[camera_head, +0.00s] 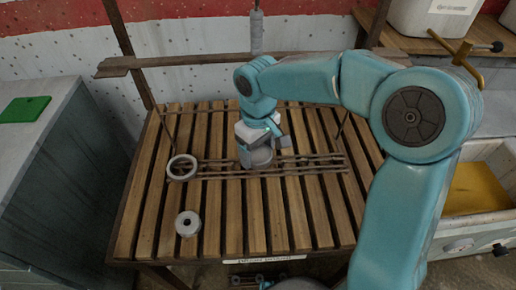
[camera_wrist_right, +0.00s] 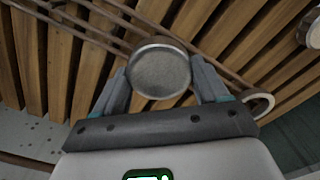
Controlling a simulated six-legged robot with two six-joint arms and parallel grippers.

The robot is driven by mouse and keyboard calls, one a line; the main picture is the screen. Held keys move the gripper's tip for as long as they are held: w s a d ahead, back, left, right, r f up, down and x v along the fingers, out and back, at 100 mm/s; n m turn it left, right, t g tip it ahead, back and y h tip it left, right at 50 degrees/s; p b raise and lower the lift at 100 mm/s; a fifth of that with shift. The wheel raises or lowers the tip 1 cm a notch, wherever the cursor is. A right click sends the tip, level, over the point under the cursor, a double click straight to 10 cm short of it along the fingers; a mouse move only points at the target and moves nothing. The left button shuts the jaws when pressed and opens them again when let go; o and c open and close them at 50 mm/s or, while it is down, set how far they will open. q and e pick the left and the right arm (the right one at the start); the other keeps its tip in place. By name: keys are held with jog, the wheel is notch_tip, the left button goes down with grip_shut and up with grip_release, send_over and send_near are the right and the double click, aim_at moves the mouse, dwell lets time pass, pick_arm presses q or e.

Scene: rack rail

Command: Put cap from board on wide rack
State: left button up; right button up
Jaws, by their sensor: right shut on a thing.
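The grey round cap (camera_head: 262,157) is between the fingers of my right gripper (camera_head: 264,147), low over the rail strip of the wide slatted wooden rack (camera_head: 140,235). In the right wrist view, the cap (camera_wrist_right: 160,72) shows as a flat grey disc with a raised rim, and the gripper (camera_wrist_right: 162,88) has one finger on each side of it. I cannot tell whether the cap touches the rails. My left gripper is not in view. A green board (camera_head: 25,110) lies on the grey cabinet at the left.
A pale ring (camera_head: 182,167) sits at the left end of the rails (camera_head: 215,169). A pale roll with a hole (camera_head: 188,223) stands on the front left slats. A hanging grey rod (camera_head: 256,32) is behind my arm. A basin with yellow contents (camera_head: 475,188) is at right.

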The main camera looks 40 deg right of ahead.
jog(key=shift+f+b, duration=0.95)
jog(key=shift+f, duration=0.5)
jog(key=o, duration=1.1)
notch_tip(320, 180, up, 12)
jog(key=shift+f+p, duration=0.2)
jog(key=shift+p, duration=1.05)
jog(key=shift+r, duration=0.25)
